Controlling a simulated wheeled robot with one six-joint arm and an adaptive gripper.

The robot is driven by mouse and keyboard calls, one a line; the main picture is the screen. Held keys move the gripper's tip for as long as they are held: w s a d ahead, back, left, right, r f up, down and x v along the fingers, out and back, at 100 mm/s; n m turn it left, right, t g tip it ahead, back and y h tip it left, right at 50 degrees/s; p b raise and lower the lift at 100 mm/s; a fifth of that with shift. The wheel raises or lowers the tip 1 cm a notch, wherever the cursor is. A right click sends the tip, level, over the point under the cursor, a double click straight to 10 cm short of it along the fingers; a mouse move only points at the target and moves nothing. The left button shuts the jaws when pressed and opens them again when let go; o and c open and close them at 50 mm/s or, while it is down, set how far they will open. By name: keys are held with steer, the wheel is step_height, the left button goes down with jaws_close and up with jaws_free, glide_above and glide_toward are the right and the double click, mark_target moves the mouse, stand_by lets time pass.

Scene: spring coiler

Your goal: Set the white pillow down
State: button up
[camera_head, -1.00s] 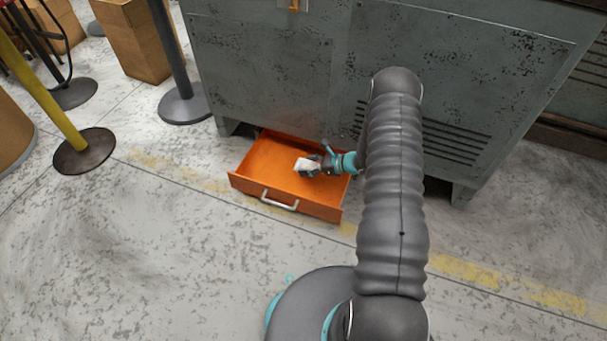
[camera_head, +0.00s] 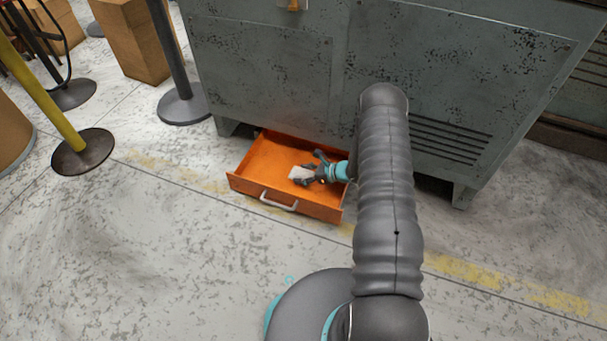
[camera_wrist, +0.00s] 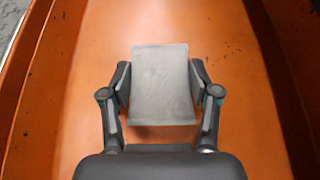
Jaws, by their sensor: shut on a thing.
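The white pillow (camera_head: 301,174) is a small pale block; in the wrist view the pillow (camera_wrist: 161,86) looks light grey, between the two fingers. My gripper (camera_head: 310,176) is shut on it, one finger on each side, and the gripper also shows in the wrist view (camera_wrist: 160,92). Pillow and gripper are inside the open orange drawer (camera_head: 318,208), toward its right half. In the wrist view the orange drawer floor (camera_wrist: 225,40) lies beneath the pillow, with a shadow at its near edge. Whether the pillow touches the floor, I cannot tell.
The drawer juts from under a worn grey metal cabinet (camera_head: 265,75), its white handle (camera_head: 279,201) facing front. The drawer's left part is clear. A dark post base (camera_head: 184,104), a yellow post (camera_head: 48,108) and a cardboard box (camera_head: 138,45) stand to the left.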

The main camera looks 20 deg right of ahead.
steer(key=o, duration=1)
steer(key=shift+o, duration=0.2)
